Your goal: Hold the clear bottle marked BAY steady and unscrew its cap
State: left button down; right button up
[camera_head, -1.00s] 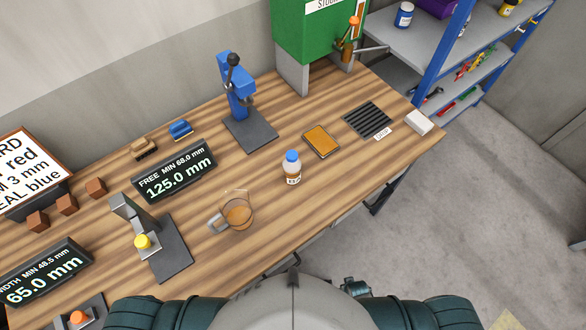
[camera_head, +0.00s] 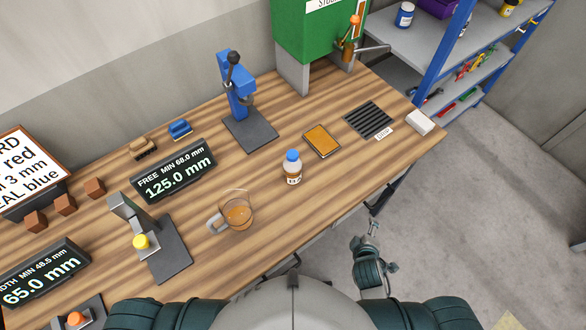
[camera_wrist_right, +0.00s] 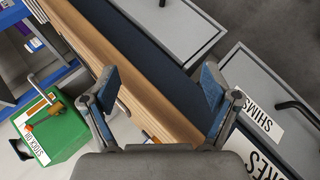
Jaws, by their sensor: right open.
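My left gripper is not in view.
A glass mug (camera_head: 237,213) stands left of the bottle. An orange pad (camera_head: 321,141), a black grate (camera_head: 368,119) and a blue press (camera_head: 240,95) lie beyond it. The bench edge and drawers (camera_wrist_right: 175,40) are close to my right gripper. Bench between bottle and mug is clear.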

jog(key=w+a+r+n+t, duration=0.3)
jog(key=w+r+n+t, duration=0.1)
jog(key=n, duration=0.4)
jog(key=n+t+y, duration=0.4)
jog(key=n+y, duration=0.4)
jog(key=n, duration=1.2)
send_near(295, 176)
jog(key=p+x, duration=0.1)
jog(key=x, duration=0.1)
jog(key=p+x, duration=0.1)
jog(key=x, duration=0.1)
jog(key=d+p+x, duration=0.1)
jog(key=x, duration=0.2)
jog(key=shift+w+r+p, duration=0.15)
jog(key=shift+r+p, duration=0.15)
jog(key=shift+r, duration=0.05)
jog(key=shift+a+f+x, duration=0.15)
jog(key=shift+x, duration=0.85)
jog(key=shift+a+f+x, duration=0.15)
jog(key=shift+a+x, duration=0.05)
jog(key=shift+x, duration=0.85)
jog(key=shift+a+f+x, duration=0.15)
jog(key=shift+x, duration=0.85)
jog(key=shift+s, duration=0.2)
jog(key=c, duration=1.4)
